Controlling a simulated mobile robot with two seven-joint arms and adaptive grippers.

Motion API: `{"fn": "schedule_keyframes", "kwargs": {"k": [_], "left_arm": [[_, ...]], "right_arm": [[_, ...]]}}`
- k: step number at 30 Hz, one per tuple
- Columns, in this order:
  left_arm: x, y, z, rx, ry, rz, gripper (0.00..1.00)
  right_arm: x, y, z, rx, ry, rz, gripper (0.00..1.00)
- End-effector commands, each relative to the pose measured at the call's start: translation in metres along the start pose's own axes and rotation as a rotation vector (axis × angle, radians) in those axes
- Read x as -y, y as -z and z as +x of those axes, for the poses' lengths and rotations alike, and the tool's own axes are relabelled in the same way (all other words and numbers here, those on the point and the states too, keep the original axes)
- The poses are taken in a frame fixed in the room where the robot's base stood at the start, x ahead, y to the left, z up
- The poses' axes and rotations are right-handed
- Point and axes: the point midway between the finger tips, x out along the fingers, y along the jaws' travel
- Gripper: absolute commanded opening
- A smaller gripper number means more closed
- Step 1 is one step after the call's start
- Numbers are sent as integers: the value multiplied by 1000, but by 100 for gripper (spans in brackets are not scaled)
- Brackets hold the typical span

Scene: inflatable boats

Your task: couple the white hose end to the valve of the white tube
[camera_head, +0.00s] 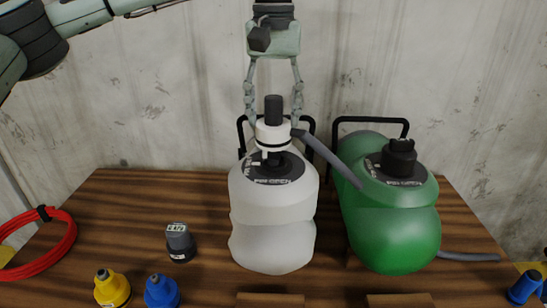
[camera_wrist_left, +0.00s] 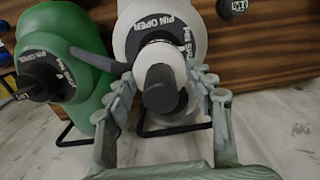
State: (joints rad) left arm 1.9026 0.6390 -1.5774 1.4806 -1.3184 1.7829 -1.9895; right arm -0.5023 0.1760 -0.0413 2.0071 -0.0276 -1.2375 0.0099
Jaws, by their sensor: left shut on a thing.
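The white hose end (camera_head: 273,136) has a dark upright top and a thin dark band. My left gripper (camera_head: 274,122) comes down from above and is shut on it, one finger on each side. The white tube (camera_head: 272,225) stands upright on the table. Its dark valve (camera_head: 284,163) sits in a dark labelled disc, directly under the hose end and partly hidden by it. I cannot tell whether the two touch. In the left wrist view the hose end (camera_wrist_left: 160,57) lies between the fingers, over the white tube (camera_wrist_left: 198,28). My right gripper is not in view.
A green tube (camera_head: 395,235) with a dark valve (camera_head: 401,157) stands at right. A grey hose (camera_head: 325,152) runs from the hose end towards it. Grey (camera_head: 180,243), yellow (camera_head: 111,288) and blue (camera_head: 161,291) fittings and a red coil (camera_head: 62,250) lie at left.

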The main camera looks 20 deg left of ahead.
Motion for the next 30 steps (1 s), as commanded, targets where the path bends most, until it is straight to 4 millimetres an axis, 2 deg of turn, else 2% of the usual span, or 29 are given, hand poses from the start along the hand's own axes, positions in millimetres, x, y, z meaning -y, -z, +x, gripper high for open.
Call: {"fn": "schedule_keyframes", "kwargs": {"k": [11, 30], "left_arm": [[0, 0, 2, 0, 0, 0, 23], [0, 0, 25, -1, 0, 0, 23]], "right_arm": [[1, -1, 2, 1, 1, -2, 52], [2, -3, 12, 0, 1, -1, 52]]}}
